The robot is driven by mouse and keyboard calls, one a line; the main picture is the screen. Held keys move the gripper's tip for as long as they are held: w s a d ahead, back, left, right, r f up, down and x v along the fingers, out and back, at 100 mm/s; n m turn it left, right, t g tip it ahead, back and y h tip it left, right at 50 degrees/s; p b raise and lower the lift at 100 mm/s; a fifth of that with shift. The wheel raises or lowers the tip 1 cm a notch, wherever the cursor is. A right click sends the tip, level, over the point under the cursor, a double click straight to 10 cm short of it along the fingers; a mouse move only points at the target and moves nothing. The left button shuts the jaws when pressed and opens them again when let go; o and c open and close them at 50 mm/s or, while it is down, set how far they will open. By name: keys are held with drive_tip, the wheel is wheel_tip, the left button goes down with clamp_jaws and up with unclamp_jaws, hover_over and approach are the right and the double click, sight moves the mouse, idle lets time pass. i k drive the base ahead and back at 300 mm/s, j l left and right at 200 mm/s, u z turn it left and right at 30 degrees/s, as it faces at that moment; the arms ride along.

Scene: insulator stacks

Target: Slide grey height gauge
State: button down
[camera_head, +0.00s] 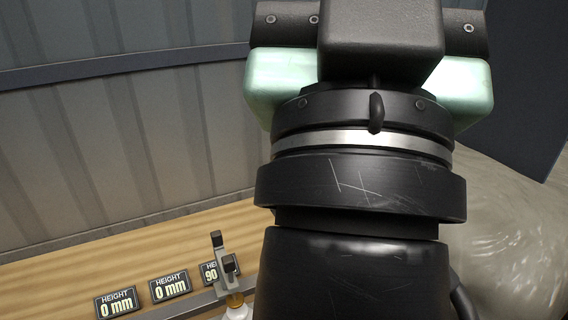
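A grey height gauge (224,281) with dark upper parts stands at the lower middle, close to the left side of my arm. Below it is a small white and amber piece (236,309), cut off by the bottom edge; I cannot tell whether the two touch. My gripper (380,45) is at the top right, a black body with pale green blocks at its sides, seen from behind. Its fingertips are hidden or out of frame, so its opening does not show. I see no contact between it and the gauge. My arm hides whatever lies behind it.
Three height displays stand on the wooden surface (60,262): two read 0 mm, (116,302) and (171,286), and a third display (210,273), partly hidden by the gauge, shows 90. A ribbed grey wall (120,140) rises behind.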

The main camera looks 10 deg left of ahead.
sight(222, 288)
drive_tip(key=i+j+z, duration=0.1)
drive_tip(key=j+z, duration=0.2)
drive_tip(key=j, duration=0.35)
drive_tip(key=j+z, duration=0.3)
drive_tip(key=j, duration=0.3)
